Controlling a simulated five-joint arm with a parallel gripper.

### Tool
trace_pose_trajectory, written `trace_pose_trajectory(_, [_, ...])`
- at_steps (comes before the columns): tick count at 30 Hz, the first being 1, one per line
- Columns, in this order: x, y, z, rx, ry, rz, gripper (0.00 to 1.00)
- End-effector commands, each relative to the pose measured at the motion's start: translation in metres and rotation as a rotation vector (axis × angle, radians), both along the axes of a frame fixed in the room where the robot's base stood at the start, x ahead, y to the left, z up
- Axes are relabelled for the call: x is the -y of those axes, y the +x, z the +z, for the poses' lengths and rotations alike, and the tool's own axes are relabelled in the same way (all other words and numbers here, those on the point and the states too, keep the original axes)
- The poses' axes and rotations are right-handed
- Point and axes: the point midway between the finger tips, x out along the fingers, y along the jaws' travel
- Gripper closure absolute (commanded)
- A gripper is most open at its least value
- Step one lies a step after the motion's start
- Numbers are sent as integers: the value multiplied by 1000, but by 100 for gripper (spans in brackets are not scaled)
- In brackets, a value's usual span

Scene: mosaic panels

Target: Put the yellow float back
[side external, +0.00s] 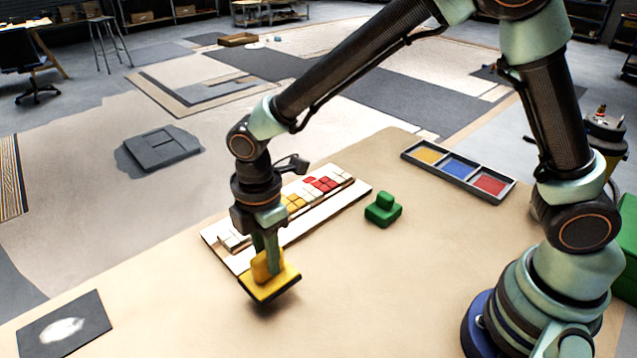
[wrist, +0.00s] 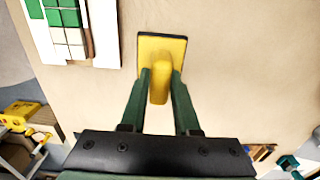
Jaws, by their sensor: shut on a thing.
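The yellow float (side external: 272,287) has a yellow block handle on a flat plate with a dark underside. My gripper (side external: 266,250) is shut on its handle and holds it, slightly tilted, low over the table with a shadow below. In the wrist view the float (wrist: 161,48) sits between the two green fingers of my gripper (wrist: 161,75). A dark tray (side external: 447,178) at the back right has three compartments, coloured yellow, blue and red. No float stands in them. The tray is well to the right of my gripper.
A white mosaic panel (side external: 318,213) with white, yellow and red tiles lies just behind my gripper. Green tiles (wrist: 66,18) show in the wrist view. A green float (side external: 383,211) stands between panel and tray. A dark mat (side external: 88,316) with a white patch lies front left.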

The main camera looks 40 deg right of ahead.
Motion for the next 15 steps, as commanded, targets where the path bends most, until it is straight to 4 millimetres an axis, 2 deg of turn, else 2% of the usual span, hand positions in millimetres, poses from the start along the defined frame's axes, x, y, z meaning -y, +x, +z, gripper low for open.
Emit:
trace_pose_trajectory(9, [0,-1,-40,-3,-2,0,100])
trace_pose_trajectory(15, [0,0,-43,1,1,0,100])
